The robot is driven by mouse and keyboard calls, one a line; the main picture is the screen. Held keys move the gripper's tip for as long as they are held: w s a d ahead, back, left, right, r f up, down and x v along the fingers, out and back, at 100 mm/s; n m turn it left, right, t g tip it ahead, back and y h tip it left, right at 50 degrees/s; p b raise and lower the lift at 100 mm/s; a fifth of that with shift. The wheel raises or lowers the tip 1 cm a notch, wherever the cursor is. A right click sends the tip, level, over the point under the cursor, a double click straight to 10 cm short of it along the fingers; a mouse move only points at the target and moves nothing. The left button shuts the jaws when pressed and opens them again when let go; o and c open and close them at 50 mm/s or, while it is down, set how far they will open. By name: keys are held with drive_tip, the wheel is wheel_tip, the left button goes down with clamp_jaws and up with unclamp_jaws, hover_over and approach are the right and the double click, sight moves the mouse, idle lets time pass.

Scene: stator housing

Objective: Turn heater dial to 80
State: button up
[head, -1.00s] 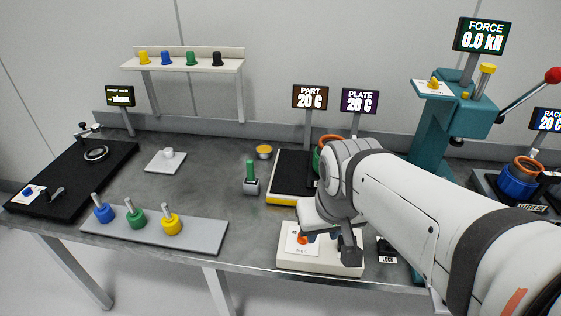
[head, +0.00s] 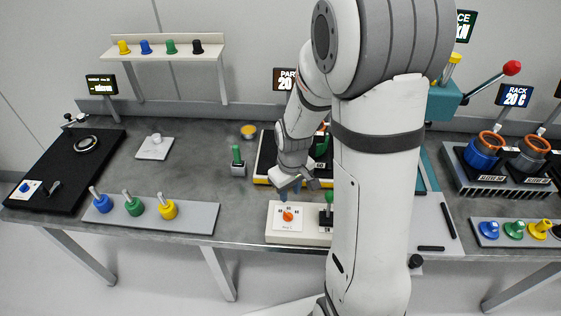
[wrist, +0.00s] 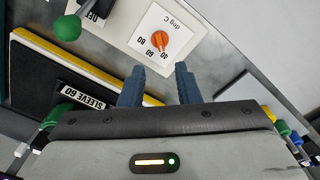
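The heater dial (head: 288,215) is a small orange knob on a white scale card, on top of a pale control box (head: 280,235) at the table's front edge. In the wrist view the dial (wrist: 160,39) sits upside down beyond my fingertips, with printed numbers around it; I cannot tell exactly which number it points at. My gripper (head: 290,188) is just behind the dial in the head view, apart from it. In the wrist view its two blue fingers (wrist: 158,78) are spread with nothing between them.
A green-knobbed lever (head: 327,215) stands on the same box, right of the dial. Behind is a black heater plate with a yellow edge (head: 262,181). A PART display (head: 287,80) reads 20, partly hidden by my arm.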

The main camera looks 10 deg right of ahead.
sight(288, 213)
drive_tip(key=f, duration=0.1)
drive_tip(key=w+f+n+p, duration=0.1)
drive_tip(key=f, duration=0.1)
drive_tip(key=shift+f, duration=0.1)
drive_tip(key=shift+f+b, duration=2.5)
drive_tip(key=shift+f, duration=1.35)
drive_tip(key=shift+c, duration=0.5)
